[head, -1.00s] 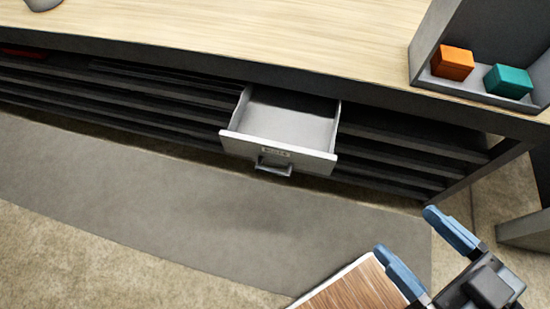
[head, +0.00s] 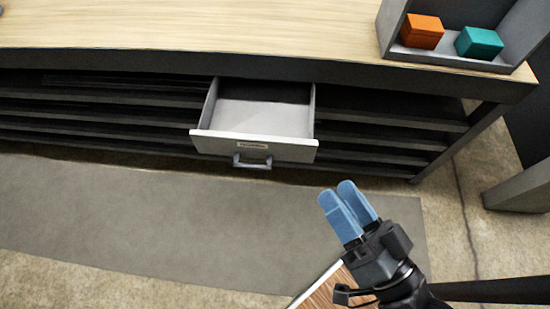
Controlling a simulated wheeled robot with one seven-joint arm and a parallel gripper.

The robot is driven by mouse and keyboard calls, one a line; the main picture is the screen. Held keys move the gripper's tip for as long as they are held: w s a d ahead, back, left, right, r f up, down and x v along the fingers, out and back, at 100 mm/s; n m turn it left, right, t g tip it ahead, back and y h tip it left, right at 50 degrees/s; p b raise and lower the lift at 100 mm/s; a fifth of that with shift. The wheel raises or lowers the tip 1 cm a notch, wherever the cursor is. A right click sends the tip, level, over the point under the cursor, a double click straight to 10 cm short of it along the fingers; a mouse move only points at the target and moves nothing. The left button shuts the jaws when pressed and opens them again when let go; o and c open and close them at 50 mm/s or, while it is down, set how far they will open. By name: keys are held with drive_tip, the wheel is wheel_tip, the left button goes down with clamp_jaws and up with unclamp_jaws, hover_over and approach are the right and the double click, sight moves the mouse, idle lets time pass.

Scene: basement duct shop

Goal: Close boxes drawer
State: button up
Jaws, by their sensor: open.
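The light grey drawer (head: 252,148) sticks out from under the bench top, pulled open, and its inside looks empty. Its front carries a small label, too small to read, and a dark grey handle (head: 252,162). My gripper (head: 338,198) has blue fingers and is to the right of and nearer than the drawer front, apart from it. The fingers point up and toward the left, with nothing between them. From this angle they look close together, but they are open.
The bench (head: 150,30) has a pale wood top and dark shelves below. A grey open bin (head: 448,55) on it holds an orange box (head: 421,31) and a teal box (head: 478,42). A grey mat (head: 120,215) covers the floor in front. A grey leg-like block (head: 520,190) stands at right.

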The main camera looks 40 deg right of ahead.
sight(279, 144)
drive_tip(key=w+f+m+h+b, duration=0.2)
drive_tip(key=f+m, duration=0.2)
drive_tip(key=w+a+f+m+g+h+b, duration=0.1)
drive_tip(key=w+f+m+h, duration=0.2)
drive_tip(key=f, duration=0.2)
drive_tip(key=w+f+m+h+b, duration=0.2)
drive_tip(key=f+m, duration=0.2)
drive_tip(key=shift+w+a+f+m+g+b, duration=0.15)
drive_tip(key=shift+w+f+m+g+b, duration=0.15)
drive_tip(key=shift+w+f+g+b, duration=0.1)
drive_tip(key=c, duration=0.6)
drive_tip(key=w+f+m+g+h+b, duration=0.1)
drive_tip(key=f+m, duration=0.1)
drive_tip(key=f, duration=0.1)
drive_tip(key=w+a+f+m+g+h+b, duration=0.1)
drive_tip(key=w+f+m+g, duration=0.1)
drive_tip(key=f, duration=0.2)
drive_tip(key=w+a+f+m+g+h+b, duration=0.1)
drive_tip(key=w+f+m, duration=0.1)
drive_tip(key=f, duration=0.1)
drive_tip(key=shift+w+a+f+g+b, duration=0.15)
drive_tip(key=shift+f+g+b, duration=0.1)
drive_tip(key=shift+g+b, duration=0.1)
clamp_jaws()
drive_tip(key=p+x, duration=0.1)
drive_tip(key=x, duration=1.3)
